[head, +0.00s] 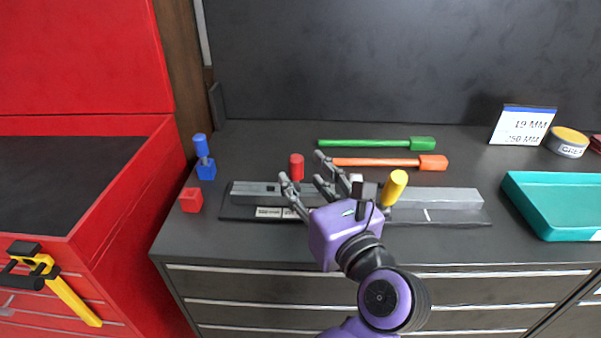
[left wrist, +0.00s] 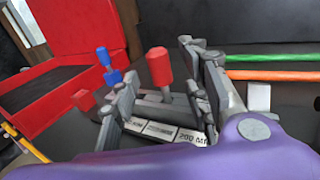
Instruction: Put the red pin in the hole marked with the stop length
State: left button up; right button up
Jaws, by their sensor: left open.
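The red pin (head: 296,167) stands upright at the grey rail fixture (head: 455,198); it also shows in the left wrist view (left wrist: 159,66). My left gripper (head: 303,171) is open, its fingers spread close to the pin. In the left wrist view the pin shows between the fingers (left wrist: 157,80); I cannot tell whether they touch it. White labels (head: 268,212) run along the fixture's front; one reads 200 mm in the left wrist view (left wrist: 193,138). The sign (head: 522,125) reads 19 MM and 250 MM. The holes are mostly hidden by my gripper.
A yellow handle (head: 395,187) leans at the fixture. Green (head: 375,143) and orange (head: 385,162) tools lie behind. A blue pin (head: 201,146) stands in a blue block (head: 206,170), beside a red block (head: 190,200). A teal tray (head: 520,205) and a round tin (head: 567,142) are at right.

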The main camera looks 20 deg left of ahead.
pick_arm(q)
jog(key=v, duration=0.9)
jog(key=shift+s+d, duration=0.25)
